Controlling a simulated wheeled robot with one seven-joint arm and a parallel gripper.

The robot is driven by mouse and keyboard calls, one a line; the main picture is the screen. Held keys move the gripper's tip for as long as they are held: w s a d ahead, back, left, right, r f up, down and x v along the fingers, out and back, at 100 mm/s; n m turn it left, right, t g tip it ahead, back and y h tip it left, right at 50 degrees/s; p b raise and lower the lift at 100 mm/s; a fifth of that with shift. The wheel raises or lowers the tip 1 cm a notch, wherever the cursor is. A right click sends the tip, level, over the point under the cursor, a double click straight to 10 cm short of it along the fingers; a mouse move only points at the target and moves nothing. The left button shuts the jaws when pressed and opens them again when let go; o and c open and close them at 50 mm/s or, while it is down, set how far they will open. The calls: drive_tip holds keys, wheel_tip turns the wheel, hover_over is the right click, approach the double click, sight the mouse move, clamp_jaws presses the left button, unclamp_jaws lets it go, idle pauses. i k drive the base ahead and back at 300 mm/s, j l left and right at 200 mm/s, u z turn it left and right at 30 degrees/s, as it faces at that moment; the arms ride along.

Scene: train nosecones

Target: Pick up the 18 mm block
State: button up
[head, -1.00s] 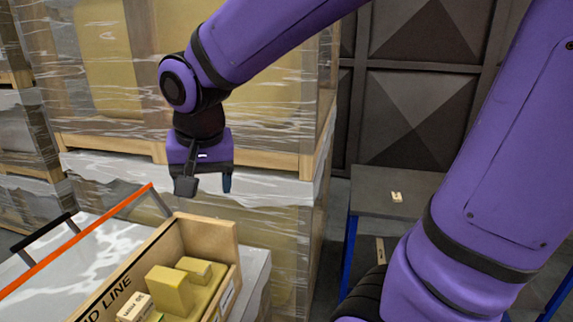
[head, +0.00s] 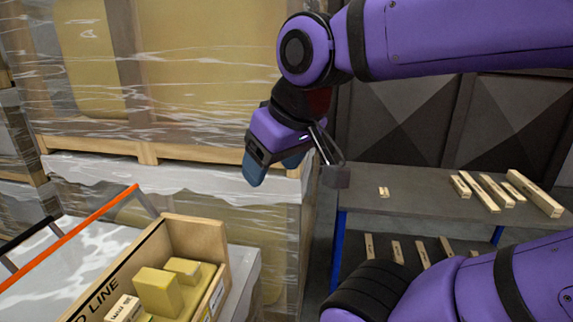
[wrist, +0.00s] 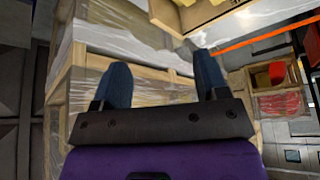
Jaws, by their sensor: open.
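Several pale wooden blocks lie on the grey table at the right in the head view. One small block (head: 383,192) lies alone near the table's left end, and longer blocks (head: 490,193) lie in a row further right. Their markings are too small to read, so I cannot tell which is the 18 mm block. My gripper (head: 295,171) is open and empty, tilted, in the air left of the small block and above table height. In the wrist view my gripper (wrist: 162,80) shows both fingers apart with nothing between them; no block is clear there.
The grey table (head: 420,206) has bare room around the small block. More wooden pieces (head: 396,250) lie on a shelf below. A wooden bin (head: 200,236) with yellowish blocks stands at lower left, near an orange bar (head: 75,235). Wrapped pallet loads (head: 190,90) stand behind my gripper.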

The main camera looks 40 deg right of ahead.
sight(383, 192)
drive_tip(key=z, duration=1.85)
drive_tip(key=i+z, duration=0.3)
drive_tip(key=i, duration=0.15)
drive_tip(key=i+j+z, duration=0.3)
drive_tip(key=i, duration=0.2)
drive_tip(key=i+j+z, duration=0.25)
drive_tip(key=i, duration=0.2)
drive_tip(key=l, duration=0.1)
